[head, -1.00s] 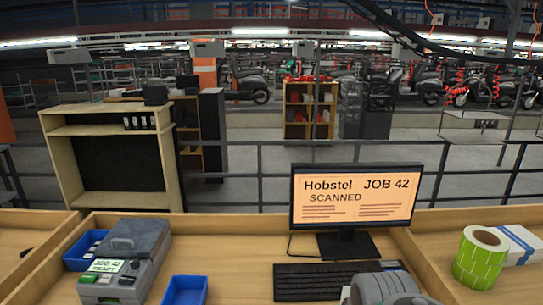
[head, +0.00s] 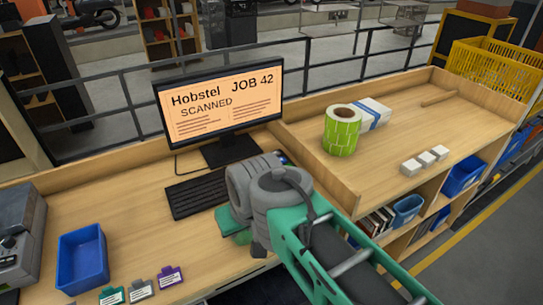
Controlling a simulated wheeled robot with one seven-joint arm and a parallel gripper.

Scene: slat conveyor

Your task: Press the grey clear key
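The grey clear key does not show now. The grey label machine (head: 18,240) that may carry it is cut off by the left edge of the head view, and its key panel is out of frame. The monitor (head: 222,105) reads "Hobstel JOB 42 SCANNED". My arm reaches in from the lower right, its grey joints over the front of the desk near the keyboard. My gripper's fingers cannot be made out.
A black keyboard (head: 197,193) lies before the monitor. A blue bin (head: 82,258) stands right of the machine. Green, grey and purple tags (head: 141,290) lie at the desk's front. A green label roll (head: 342,130) and small white boxes (head: 425,160) are on the right bench.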

